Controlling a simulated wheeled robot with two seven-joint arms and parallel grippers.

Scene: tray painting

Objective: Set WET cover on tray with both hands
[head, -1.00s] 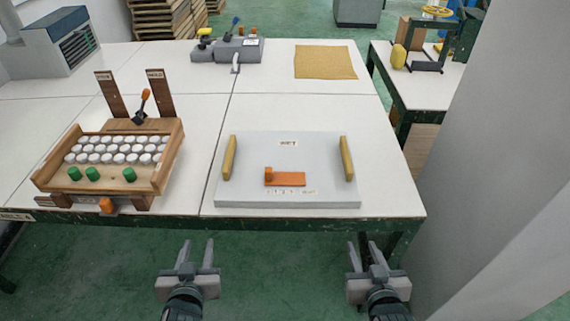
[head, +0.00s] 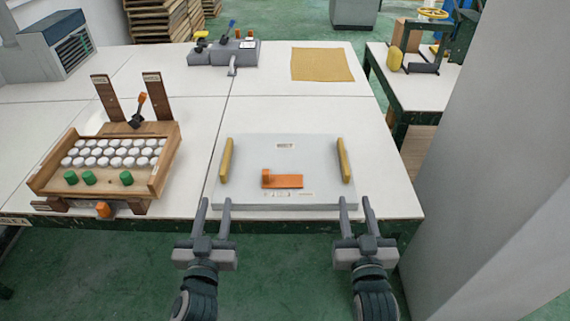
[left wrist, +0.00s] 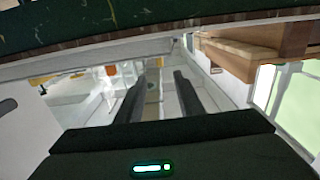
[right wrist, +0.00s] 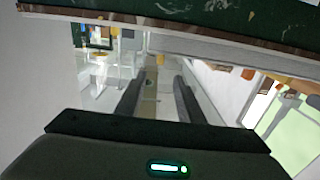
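The WET cover (head: 310,153) is a flat light-grey panel lying on the front part of the white table. It has a yellow handle on its left side (head: 226,160) and another on its right side (head: 344,160), with an orange piece (head: 285,181) on top. The wooden tray (head: 100,190) stands to the left, holding several white round pieces and green ones along its front. My left gripper (head: 214,204) is open and empty at the table's front edge, near the cover's front left corner. My right gripper (head: 355,202) is open and empty near its front right corner.
Two brown upright posts (head: 104,98) and an orange-tipped lever (head: 140,104) stand behind the tray. A grey fixture (head: 222,54) and a tan mat (head: 321,64) are at the back. A grey pillar (head: 480,170) rises at the right.

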